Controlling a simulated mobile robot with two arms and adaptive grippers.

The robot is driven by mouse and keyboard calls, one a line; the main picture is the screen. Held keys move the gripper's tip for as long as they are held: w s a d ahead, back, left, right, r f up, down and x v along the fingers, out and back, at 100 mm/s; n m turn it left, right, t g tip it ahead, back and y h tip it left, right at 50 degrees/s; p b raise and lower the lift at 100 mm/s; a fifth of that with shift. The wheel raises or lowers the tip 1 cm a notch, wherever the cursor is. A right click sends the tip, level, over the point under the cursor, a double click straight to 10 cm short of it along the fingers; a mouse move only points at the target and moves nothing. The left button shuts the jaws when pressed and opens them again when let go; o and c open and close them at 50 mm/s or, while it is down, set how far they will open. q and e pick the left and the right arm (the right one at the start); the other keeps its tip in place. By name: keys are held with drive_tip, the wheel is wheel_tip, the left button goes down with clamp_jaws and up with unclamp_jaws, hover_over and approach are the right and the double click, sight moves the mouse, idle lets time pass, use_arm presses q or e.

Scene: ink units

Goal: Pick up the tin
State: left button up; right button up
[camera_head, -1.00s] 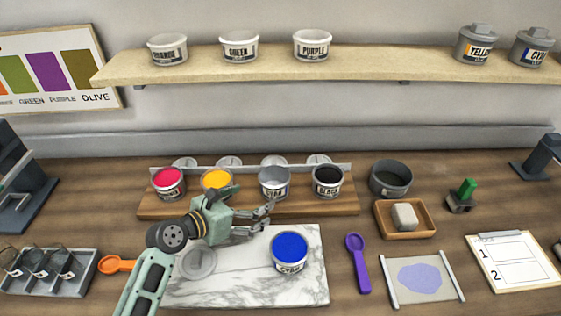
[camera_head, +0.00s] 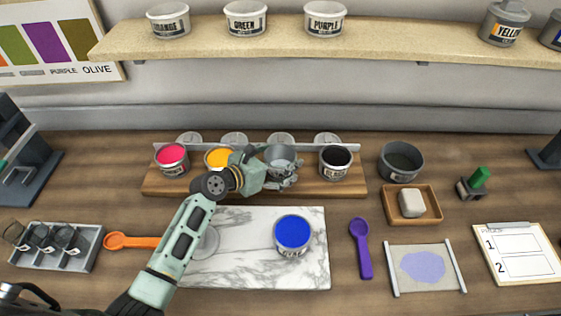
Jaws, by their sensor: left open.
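A grey, empty-looking tin (camera_head: 279,153) stands on the wooden rack (camera_head: 160,188), third from the left. My left gripper (camera_head: 288,180) is open at the front of this tin, its fingers overlapping the tin's lower part; I cannot tell whether they touch it. Also on the rack are a tin of red-pink ink (camera_head: 172,165), a tin of yellow ink (camera_head: 219,157), partly hidden by my gripper, and a tin of black ink (camera_head: 335,164). A tin of blue ink (camera_head: 292,236) stands on the marble slab (camera_head: 260,275). My right gripper is not in view.
A grey bowl (camera_head: 401,162) and a wooden tray (camera_head: 430,212) with a pale block stand right of the rack. A purple spoon (camera_head: 362,250) lies right of the slab, an orange spoon (camera_head: 130,241) left of it. A shelf (camera_head: 400,48) with tins hangs above.

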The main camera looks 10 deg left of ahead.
use_arm(q)
drive_tip(key=shift+w+d+f, duration=0.1)
drive_tip(key=shift+w+d, duration=0.05)
drive_tip(key=shift+w, duration=0.05)
drive_tip(key=shift+c, duration=0.5)
drive_tip(key=c, duration=1.5)
drive_tip(key=shift+c, duration=0.5)
drive_tip(key=shift+r, duration=0.2)
